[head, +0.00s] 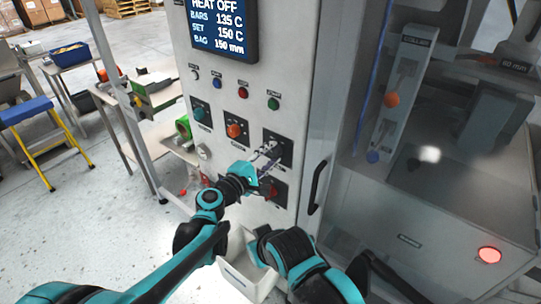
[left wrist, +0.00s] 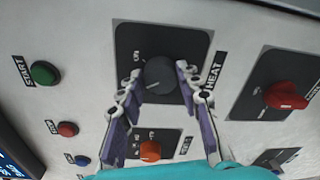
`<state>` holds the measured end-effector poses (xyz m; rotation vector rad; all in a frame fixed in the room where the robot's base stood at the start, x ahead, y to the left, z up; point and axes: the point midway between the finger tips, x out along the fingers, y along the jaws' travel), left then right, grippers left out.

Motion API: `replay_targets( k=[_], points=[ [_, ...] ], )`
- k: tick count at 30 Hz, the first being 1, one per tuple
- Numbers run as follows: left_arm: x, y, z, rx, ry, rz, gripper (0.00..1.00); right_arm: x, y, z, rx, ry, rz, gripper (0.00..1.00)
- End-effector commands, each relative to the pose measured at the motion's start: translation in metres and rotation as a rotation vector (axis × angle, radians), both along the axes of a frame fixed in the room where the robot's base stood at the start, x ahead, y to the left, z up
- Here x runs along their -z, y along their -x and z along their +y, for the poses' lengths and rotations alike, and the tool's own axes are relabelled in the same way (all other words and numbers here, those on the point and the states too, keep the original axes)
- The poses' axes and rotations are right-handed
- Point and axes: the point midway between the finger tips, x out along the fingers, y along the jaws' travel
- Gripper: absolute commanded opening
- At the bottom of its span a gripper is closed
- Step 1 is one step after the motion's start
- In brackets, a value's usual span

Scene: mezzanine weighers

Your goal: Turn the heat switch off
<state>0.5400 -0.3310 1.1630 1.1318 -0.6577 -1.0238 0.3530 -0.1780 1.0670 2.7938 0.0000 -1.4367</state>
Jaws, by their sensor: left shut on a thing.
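The heat switch is a dark grey round knob (left wrist: 160,75) on a black plate marked HEAT, seen in the left wrist view. In the head view its plate (head: 285,143) is on the grey machine front, and the knob is mostly hidden by my fingers. My left gripper (head: 267,158) is at this plate. In the left wrist view the two purple-grey fingers of that gripper (left wrist: 160,82) are on either side of the knob, shut on it. The display (head: 222,28) reads HEAT OFF.
An orange knob (head: 234,131) and a teal knob (head: 200,112) are left of the heat switch. A red switch (left wrist: 286,96) is on a neighbouring plate. Small buttons are above. A black door handle (head: 318,187) stands out to the right. A pale bin (head: 240,276) is below.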

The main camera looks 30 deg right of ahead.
Motion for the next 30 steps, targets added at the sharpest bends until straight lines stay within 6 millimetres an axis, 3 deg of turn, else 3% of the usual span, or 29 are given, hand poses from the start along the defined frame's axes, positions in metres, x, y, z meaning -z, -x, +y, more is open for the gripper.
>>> replay_targets(
  k=[13,14,16,26,30],
  points=[
    [0.000,0.000,0.000,-0.001,0.005,0.011,0.06,0.000,0.000,0.000,0.000,0.000,0.000,0.00],
    [0.000,0.000,0.000,-0.001,0.005,0.011,0.40,0.000,0.000,0.000,0.000,0.000,0.000,0.00],
    [0.000,0.000,0.000,-0.001,0.005,0.010,0.55,0.000,0.000,0.000,0.000,0.000,0.000,0.00],
    [0.000,0.001,0.002,-0.001,0.004,0.009,0.55,0.000,0.000,0.000,0.000,0.000,0.000,0.00],
    [-0.001,0.007,0.017,-0.001,0.004,0.009,0.55,0.000,0.000,0.000,0.000,0.000,0.000,0.00]
  ],
)
